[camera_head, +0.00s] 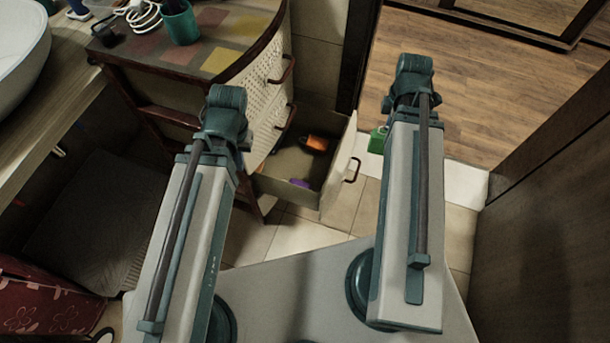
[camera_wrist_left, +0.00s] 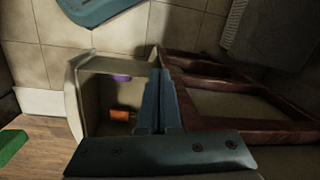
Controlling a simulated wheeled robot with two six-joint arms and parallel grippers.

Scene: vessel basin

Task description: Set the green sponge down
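The green sponge (camera_head: 377,141) shows beside my right forearm in the head view, partly hidden by it. A green block, likely the same sponge (camera_wrist_left: 13,146), shows at the left edge of the left wrist view, cut off by the frame. My right gripper is hidden behind its own arm, so what bears the sponge cannot be seen. My left gripper (camera_head: 243,146) is near the left side of the open drawer, mostly covered by its arm. In the left wrist view its blue fingers (camera_wrist_left: 161,101) are together, with nothing visible between them.
The open drawer (camera_head: 337,172) holds an orange item (camera_head: 316,143) and a purple item (camera_head: 300,183). The cabinet (camera_head: 262,75) carries a green cup (camera_head: 181,24) and a white cable (camera_head: 143,17). A basin (camera_head: 22,45) is at left. A dark panel (camera_head: 550,215) stands at right; wooden floor is clear beyond.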

